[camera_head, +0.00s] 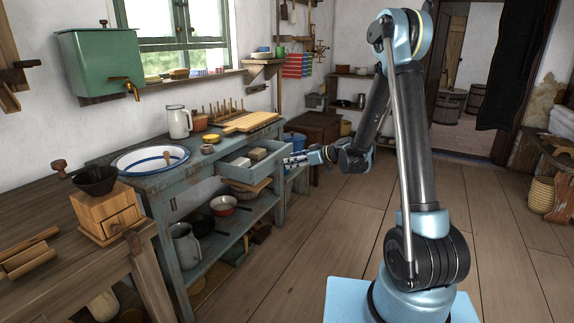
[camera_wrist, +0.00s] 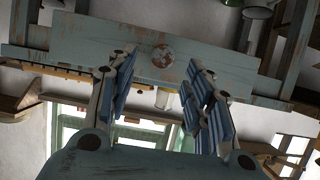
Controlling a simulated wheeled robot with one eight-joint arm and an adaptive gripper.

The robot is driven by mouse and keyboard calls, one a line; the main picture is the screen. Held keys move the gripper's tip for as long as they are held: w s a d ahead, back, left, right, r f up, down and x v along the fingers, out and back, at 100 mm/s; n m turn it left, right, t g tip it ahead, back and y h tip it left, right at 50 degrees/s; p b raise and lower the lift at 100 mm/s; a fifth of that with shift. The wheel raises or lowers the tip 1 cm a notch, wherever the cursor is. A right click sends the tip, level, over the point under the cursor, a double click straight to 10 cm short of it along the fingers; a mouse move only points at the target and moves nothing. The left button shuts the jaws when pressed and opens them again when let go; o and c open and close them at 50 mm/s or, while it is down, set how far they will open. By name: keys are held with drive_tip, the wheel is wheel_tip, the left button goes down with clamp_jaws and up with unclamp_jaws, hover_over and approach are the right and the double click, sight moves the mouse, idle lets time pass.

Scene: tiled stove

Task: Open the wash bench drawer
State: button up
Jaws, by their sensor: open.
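The wash bench (camera_head: 165,180) is a worn blue-grey wooden bench along the wall. Its drawer (camera_head: 262,172) stands pulled out to the right, with small blocks and other items showing inside. My gripper (camera_head: 287,161) is at the drawer's front end. In the wrist view the drawer front (camera_wrist: 105,40) spans the picture and carries a rusty round knob (camera_wrist: 162,55). My gripper's fingers (camera_wrist: 160,78) are spread apart, with the knob showing between and just beyond their tips. I cannot tell whether they touch it.
A white basin with a blue rim (camera_head: 128,161), a white jug (camera_head: 179,122) and a wooden rack (camera_head: 250,122) stand on the bench. Pots sit on its lower shelf. A table with a coffee grinder (camera_head: 103,211) is at left. The plank floor (camera_head: 310,245) right of the bench is clear.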

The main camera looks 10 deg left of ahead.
drive_tip(key=v, duration=0.6)
drive_tip(key=shift+d, duration=0.2)
drive_tip(key=s+d+r+m+h, duration=0.2)
drive_tip(key=s+d+m+h, duration=0.1)
drive_tip(key=s+d, duration=0.5)
drive_tip(key=s+d+r+m+h, duration=0.3)
drive_tip(key=s+d, duration=0.5)
drive_tip(key=s, duration=0.1)
drive_tip(key=s+d+f+m+g+h, duration=0.1)
drive_tip(key=s+d+f+m+h, duration=0.2)
drive_tip(key=s+d, duration=0.5)
drive_tip(key=s+d+f+m+h, duration=0.3)
drive_tip(key=s+d+m, duration=0.2)
drive_tip(key=s, duration=0.8)
drive_tip(key=d, duration=0.3)
drive_tip(key=shift+d+f+g+h, duration=0.15)
drive_tip(key=shift+d+g+h, duration=0.2)
drive_tip(key=shift+g+h, duration=0.05)
